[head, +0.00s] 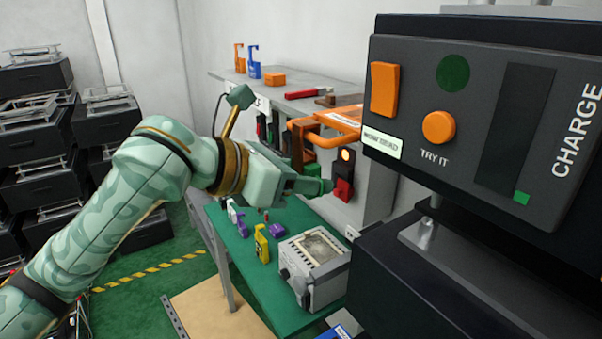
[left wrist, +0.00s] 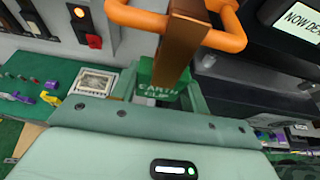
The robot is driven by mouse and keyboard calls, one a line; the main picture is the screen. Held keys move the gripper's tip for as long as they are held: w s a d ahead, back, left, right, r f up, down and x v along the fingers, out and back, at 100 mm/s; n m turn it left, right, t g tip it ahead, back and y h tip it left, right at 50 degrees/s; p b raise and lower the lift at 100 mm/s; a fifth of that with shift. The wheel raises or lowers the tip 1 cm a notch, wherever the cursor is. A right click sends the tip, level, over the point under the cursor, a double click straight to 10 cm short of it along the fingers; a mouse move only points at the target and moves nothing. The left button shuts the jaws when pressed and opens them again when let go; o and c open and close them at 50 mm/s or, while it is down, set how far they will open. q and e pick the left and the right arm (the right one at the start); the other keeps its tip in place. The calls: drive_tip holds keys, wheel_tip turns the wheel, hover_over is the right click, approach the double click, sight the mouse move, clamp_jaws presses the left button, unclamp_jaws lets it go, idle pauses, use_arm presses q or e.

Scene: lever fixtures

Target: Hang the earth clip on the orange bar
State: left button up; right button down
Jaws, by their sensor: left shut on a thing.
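The earth clip (head: 312,170) is a green block with a brown upright hook. In the left wrist view, the clip's labelled green body (left wrist: 155,88) sits between the fingers of my left gripper (head: 318,185), which is shut on it. The brown hook (left wrist: 184,42) rises from the body and overlaps the orange bar (left wrist: 139,15). In the head view the hook stands at the left end of the orange bar (head: 338,119). I cannot tell whether the hook is over the bar or just in front of it. My right gripper is not in view.
A dark panel marked CHARGE (head: 490,110) stands close at the right. A switch with an orange lamp (head: 345,165) is beside the gripper. A grey shelf (head: 232,78) holds orange and blue pieces. Below, a green table (head: 265,290) carries small clips and a grey box (head: 315,268).

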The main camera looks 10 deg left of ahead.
use_arm(q)
drive_tip(key=o, duration=1)
drive_tip(key=shift+o, duration=0.2)
